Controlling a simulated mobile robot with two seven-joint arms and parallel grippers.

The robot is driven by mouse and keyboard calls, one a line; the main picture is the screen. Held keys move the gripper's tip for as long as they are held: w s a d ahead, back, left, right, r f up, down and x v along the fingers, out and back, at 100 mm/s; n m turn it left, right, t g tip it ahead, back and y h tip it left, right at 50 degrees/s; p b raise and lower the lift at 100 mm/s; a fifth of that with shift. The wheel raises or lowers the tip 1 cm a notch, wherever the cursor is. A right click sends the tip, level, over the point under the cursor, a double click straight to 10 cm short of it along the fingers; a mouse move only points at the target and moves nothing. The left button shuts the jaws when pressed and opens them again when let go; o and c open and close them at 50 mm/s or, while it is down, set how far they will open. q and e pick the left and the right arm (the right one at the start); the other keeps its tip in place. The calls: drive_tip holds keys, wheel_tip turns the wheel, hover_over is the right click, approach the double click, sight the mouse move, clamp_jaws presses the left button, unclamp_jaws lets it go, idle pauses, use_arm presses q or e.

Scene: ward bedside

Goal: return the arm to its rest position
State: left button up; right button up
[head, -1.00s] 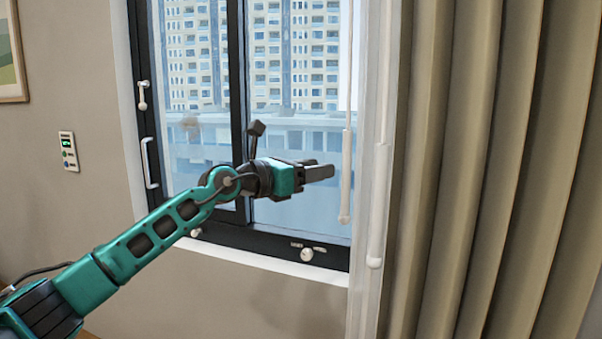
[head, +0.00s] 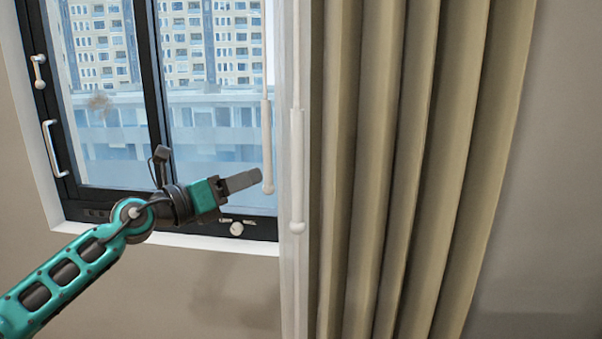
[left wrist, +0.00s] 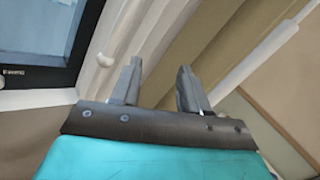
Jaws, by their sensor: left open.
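My left arm (head: 75,268) is teal and black and reaches in from the lower left in the head view. Its gripper (head: 243,181) is in front of the lower part of the window and points right toward the curtain edge. In the left wrist view the two grey fingers (left wrist: 157,84) stand apart with nothing between them. The gripper is open and empty. My right gripper is not in view.
A dark-framed window (head: 155,95) has a white handle (head: 55,148) at its left and a small knob (head: 236,229) below. White wands (head: 297,170) hang beside the beige curtain (head: 400,150). Bare wall (head: 540,190) lies right of the curtain.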

use_arm(q)
drive_tip(key=s+f+n+t+y, duration=0.25)
drive_tip(key=s+f+n, duration=0.35)
drive_tip(key=f+n, duration=0.6)
drive_tip(key=s+f+n+t+y, duration=0.1)
drive_tip(key=s+f+n+y, duration=0.4)
drive_tip(key=f+n, duration=0.7)
drive_tip(key=s+a+f+n+g+y, duration=0.1)
drive_tip(key=s+f+n+g+y, duration=0.1)
drive_tip(key=s+f+n, duration=0.4)
drive_tip(key=s+a+f+n+g+y, duration=0.1)
drive_tip(key=s+a+f+n+g, duration=0.1)
drive_tip(key=s+f+n+g, duration=0.2)
drive_tip(key=s+f+n, duration=0.3)
drive_tip(key=s+f, duration=0.4)
drive_tip(key=s, duration=0.3)
drive_tip(key=shift+s+a+f+n+y, duration=0.2)
drive_tip(key=shift+s+f+n+y, duration=0.1)
drive_tip(key=shift+s+f+y, duration=0.1)
